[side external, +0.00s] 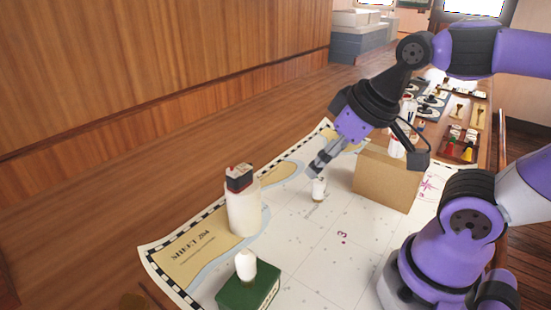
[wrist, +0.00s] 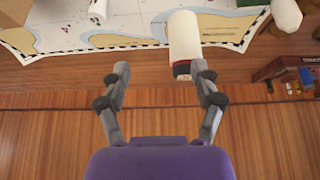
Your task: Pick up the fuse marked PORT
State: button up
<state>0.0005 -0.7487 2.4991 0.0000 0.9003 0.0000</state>
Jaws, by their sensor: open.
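Several white cylinders could be fuses; I cannot read PORT on any of them. A small white one (side external: 319,189) stands on the chart just below my gripper (side external: 317,168) in the side view; it appears to be the one at the top left of the wrist view (wrist: 97,11). A white piece (side external: 245,265) stands on a green block (side external: 250,291). White pieces (side external: 397,147) also stand on a cardboard box (side external: 387,180). My gripper (wrist: 160,70) is open with nothing between its fingers.
A tall white cylinder (side external: 243,212) with a dark, red and white top (side external: 239,178) stands on the chart; in the wrist view it (wrist: 184,35) lies beyond the right finger. The chart (side external: 300,240) is mostly clear. Trays with small parts (side external: 460,142) lie behind the box.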

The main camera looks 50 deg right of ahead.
jog(key=w+d+f+m+g, duration=0.2)
jog(key=w+d+m+g, duration=0.1)
jog(key=w+d, duration=0.15)
jog(key=m+g, duration=0.2)
send_near(321, 179)
jog(key=shift+a+f, duration=0.45)
jog(key=shift+a, duration=0.05)
jog(key=shift+g, duration=0.3)
jog(key=f, duration=0.3)
jog(key=d+f, duration=0.1)
jog(key=f, duration=0.1)
jog(key=shift+w+f, duration=0.2)
jog(key=shift+f, duration=0.05)
notch_tip(321, 179, down, 6)
jog(key=shift+w+r, duration=0.1)
grip_shut()
